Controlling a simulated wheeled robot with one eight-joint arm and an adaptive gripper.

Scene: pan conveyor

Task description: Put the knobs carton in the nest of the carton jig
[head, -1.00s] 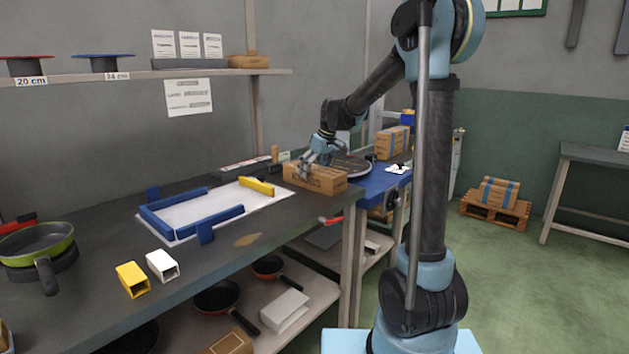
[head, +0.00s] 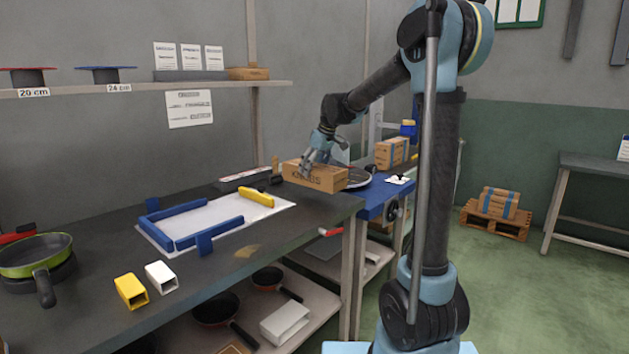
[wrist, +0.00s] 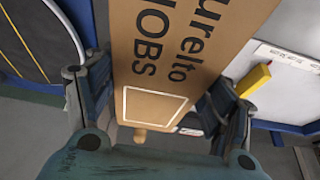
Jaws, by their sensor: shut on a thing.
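The knobs carton (head: 314,178) is a brown box with dark lettering, at the right end of the dark bench in the head view. My gripper (head: 318,156) is shut on it from above. In the wrist view the carton (wrist: 180,50) fills the middle between the two fingers of my gripper (wrist: 158,110). The carton jig (head: 203,238) lies to the left of the carton, a white plate with blue walls and a yellow bar (head: 257,197) at its right end. Its nest looks empty. The carton appears slightly above the bench, apart from the jig.
A white block (head: 161,277) and a yellow block (head: 131,291) stand in front of the jig. A green pan (head: 36,254) is at the far left. A grey tray (head: 245,179) lies behind the jig. The blue conveyor (head: 372,204) is right of the carton.

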